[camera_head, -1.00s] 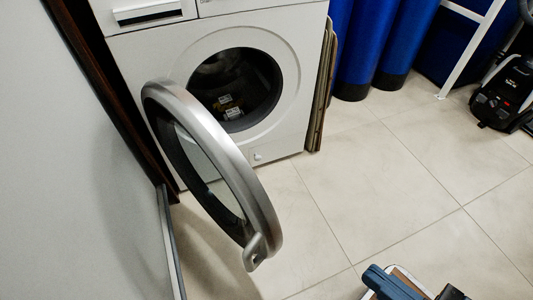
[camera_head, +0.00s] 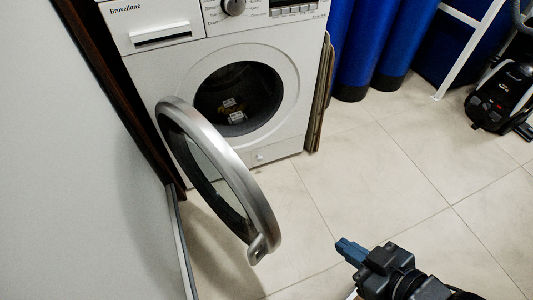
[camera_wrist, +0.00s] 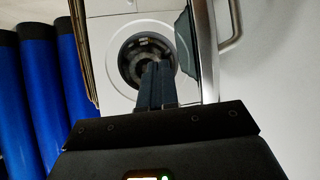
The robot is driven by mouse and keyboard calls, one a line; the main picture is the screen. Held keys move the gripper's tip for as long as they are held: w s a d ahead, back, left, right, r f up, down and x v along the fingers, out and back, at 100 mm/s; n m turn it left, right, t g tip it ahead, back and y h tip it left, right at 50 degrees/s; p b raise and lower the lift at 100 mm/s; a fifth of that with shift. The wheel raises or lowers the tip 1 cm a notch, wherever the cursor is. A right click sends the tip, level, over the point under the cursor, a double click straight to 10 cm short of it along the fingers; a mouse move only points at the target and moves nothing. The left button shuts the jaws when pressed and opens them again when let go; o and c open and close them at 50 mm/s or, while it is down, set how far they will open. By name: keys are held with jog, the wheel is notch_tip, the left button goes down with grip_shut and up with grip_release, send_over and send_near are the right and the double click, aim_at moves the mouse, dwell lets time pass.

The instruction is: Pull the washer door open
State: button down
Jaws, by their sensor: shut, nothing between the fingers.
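The white washer (camera_head: 290,60) stands against the back, with its round drum opening (camera_head: 238,98) exposed. Its round door (camera_head: 232,176), with a silver rim and dark inner ring, is swung wide open on the left and stands out toward me. The door handle (camera_head: 257,249) is at the rim's lower end. My gripper (camera_head: 343,246) is shut and empty, to the right of the handle and apart from it. In the wrist view my shut fingers (camera_wrist: 157,82) point toward the drum opening, and the door edge (camera_wrist: 206,55) shows to their right.
A pale wall or panel (camera_head: 75,170) borders the left side, close to the door. Blue cylinders (camera_head: 360,45), a white frame (camera_head: 466,45) and a black vacuum cleaner (camera_head: 503,95) stand at the back right. Folded boards (camera_head: 322,95) lean by the washer. The tiled floor (camera_head: 395,165) is clear.

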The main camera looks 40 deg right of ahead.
jog(key=w+d+r+n+g+y+p, duration=0.1)
jog(key=w+d+r+g+y+p, duration=0.25)
jog(key=w+r+p, duration=0.55)
jog(key=w+d+r+n+g+y+p, duration=0.2)
jog(key=w+r+g+y+p, duration=0.15)
jog(key=w+r+p, duration=0.6)
jog(key=w+a+f+p, duration=0.1)
jog(key=a+f, duration=0.8)
jog(key=f, duration=0.1)
jog(key=shift+w+f, duration=0.25)
jog(key=shift+f, duration=0.05)
jog(key=shift+a, duration=0.15)
